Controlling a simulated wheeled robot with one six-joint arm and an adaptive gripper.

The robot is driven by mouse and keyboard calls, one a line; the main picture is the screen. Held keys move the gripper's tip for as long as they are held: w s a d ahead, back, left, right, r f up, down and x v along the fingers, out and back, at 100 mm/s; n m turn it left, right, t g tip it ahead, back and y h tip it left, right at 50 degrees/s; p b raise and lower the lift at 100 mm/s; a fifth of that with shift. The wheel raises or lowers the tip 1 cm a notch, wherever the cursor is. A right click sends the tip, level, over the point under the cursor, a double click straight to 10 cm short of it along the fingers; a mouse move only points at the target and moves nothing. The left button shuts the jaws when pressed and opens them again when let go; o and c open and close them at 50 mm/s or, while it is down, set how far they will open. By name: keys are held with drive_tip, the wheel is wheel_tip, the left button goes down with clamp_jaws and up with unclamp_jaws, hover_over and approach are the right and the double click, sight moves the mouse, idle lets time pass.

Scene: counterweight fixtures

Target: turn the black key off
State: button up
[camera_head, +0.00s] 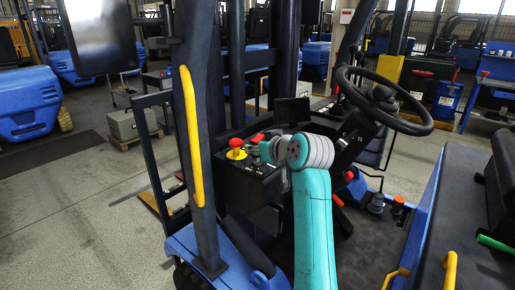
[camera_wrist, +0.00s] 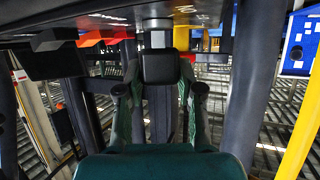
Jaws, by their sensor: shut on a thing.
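The dark control panel (camera_head: 248,180) of the forklift carries a red mushroom button on a yellow collar (camera_head: 236,148), just left of my gripper (camera_head: 268,148). My gripper reaches the panel's right part, and my wrist hides much of the contact in the head view. In the wrist view my gripper (camera_wrist: 160,67) has its two teal fingers on either side of a dark block (camera_wrist: 160,68), which appears to be the black key. The fingers are closed on it. The key cannot be made out in the head view, and its turn angle cannot be read.
The steering wheel (camera_head: 384,99) stands to the right of my arm. A dark post with a yellow handle (camera_head: 192,135) rises on the left. The black seat (camera_head: 465,205) is at the right. Red and orange levers (camera_wrist: 100,38) lie left of the fingers.

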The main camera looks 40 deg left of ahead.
drive_tip(key=shift+n+g, duration=0.6)
drive_tip(key=shift+g, duration=0.1)
drive_tip(key=o, duration=1.2)
drive_tip(key=shift+c, duration=0.2)
drive_tip(key=v, duration=1.2)
drive_tip(key=shift+f, duration=0.2)
drive_tip(key=shift+d, duration=0.1)
